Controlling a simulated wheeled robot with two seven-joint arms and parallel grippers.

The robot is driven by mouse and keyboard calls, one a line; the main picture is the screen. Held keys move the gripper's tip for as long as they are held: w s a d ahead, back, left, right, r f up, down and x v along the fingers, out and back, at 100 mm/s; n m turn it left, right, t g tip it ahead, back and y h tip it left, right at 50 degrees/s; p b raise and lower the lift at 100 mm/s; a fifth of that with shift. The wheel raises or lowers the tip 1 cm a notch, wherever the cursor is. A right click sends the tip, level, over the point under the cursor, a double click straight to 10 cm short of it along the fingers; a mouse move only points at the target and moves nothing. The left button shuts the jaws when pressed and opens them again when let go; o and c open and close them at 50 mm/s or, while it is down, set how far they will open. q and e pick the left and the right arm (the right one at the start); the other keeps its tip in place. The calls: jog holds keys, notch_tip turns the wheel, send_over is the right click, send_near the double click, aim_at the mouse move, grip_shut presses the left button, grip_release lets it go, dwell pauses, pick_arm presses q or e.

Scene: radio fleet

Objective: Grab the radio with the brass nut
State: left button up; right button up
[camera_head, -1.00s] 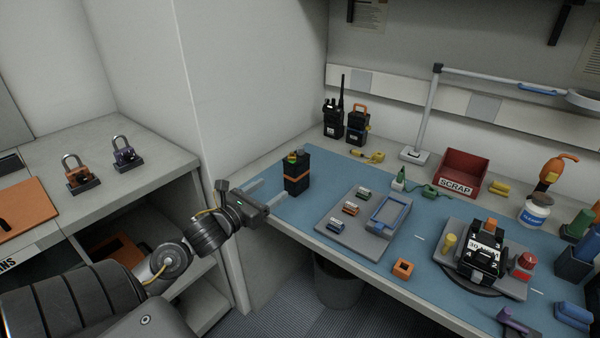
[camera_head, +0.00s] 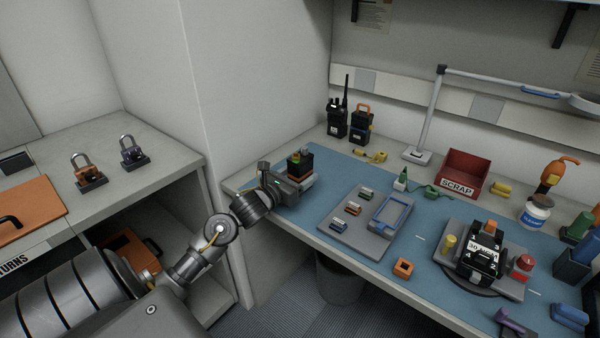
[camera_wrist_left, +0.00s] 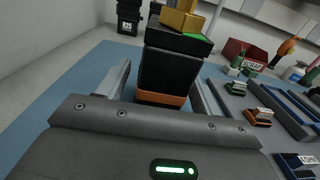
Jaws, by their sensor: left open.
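The black radio with the orange band (camera_head: 299,161) stands upright on the blue mat (camera_head: 335,162) near its left end. A yellow-brass piece and a green spot show on its top. In the left wrist view the radio (camera_wrist_left: 168,72) stands between the two fingers, with the brass-coloured block (camera_wrist_left: 183,20) on top. My left gripper (camera_head: 302,183) is open around the radio's lower part, a finger on each side. Gaps seem to remain beside the radio, but contact is hard to judge. The gripper body hides the radio's lower front in the head view. My right gripper is not in view.
Two other black radios (camera_head: 336,121) (camera_head: 360,126) stand at the back wall. A grey tray (camera_head: 372,246) with small coloured parts lies right of the radio. A red scrap bin (camera_head: 465,172), a lamp stand (camera_head: 417,157) and a fixture (camera_head: 480,252) are further right.

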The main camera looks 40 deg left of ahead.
pick_arm(q)
jog(key=shift+w, duration=0.25)
jog(key=c, duration=1.1)
jog(key=shift+c, duration=0.8)
jog(key=shift+r, duration=0.2)
